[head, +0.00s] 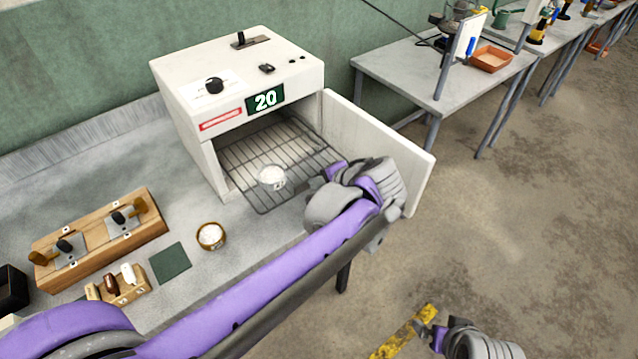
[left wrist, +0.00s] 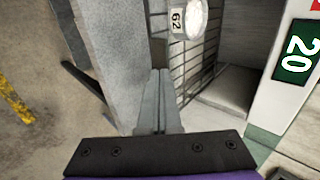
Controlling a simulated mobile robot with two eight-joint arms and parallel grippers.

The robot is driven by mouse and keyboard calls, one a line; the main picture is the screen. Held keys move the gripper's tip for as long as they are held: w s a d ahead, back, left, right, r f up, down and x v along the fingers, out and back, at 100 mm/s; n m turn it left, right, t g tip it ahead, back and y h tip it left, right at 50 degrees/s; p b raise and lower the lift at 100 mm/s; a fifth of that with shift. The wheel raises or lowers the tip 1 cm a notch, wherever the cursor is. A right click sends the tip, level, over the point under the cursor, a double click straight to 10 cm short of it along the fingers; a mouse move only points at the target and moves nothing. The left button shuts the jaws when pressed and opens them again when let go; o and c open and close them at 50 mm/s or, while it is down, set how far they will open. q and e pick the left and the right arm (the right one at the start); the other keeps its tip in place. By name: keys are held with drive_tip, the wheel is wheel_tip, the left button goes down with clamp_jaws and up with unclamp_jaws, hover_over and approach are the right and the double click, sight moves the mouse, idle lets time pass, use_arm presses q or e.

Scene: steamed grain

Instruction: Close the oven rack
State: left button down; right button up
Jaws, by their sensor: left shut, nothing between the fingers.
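The wire oven rack (head: 297,143) is slid partly out of the white oven (head: 239,68), past its open front. A small white cup (head: 271,177) stands on the rack; in the left wrist view this cup (left wrist: 187,18) bears the label 62. The oven door (head: 378,135) stands open to the right. My left gripper (left wrist: 158,78) is shut and empty, its fingertips close to the rack's front edge; I cannot tell if they touch it. In the head view its fingers are mostly hidden by my wrist. My right gripper (head: 432,335) is at the bottom, partly in view, away from the oven.
A small bowl (head: 211,236) of white contents and a dark green square (head: 170,262) lie on the worktop before the oven. More tables (head: 436,80) stand behind right. The floor on the right is clear.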

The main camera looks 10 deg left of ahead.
sight(277, 154)
use_arm(q)
drive_tip(key=w+a, duration=0.3)
drive_tip(key=a, duration=0.1)
drive_tip(key=w+a, duration=0.4)
drive_tip(key=a, duration=0.1)
drive_tip(key=w+a+p, duration=0.1)
drive_tip(key=w+a, duration=0.2)
drive_tip(key=a, duration=0.1)
drive_tip(key=shift+w+a, duration=0.15)
drive_tip(key=shift+r, duration=0.1)
drive_tip(key=shift+w+a, duration=0.1)
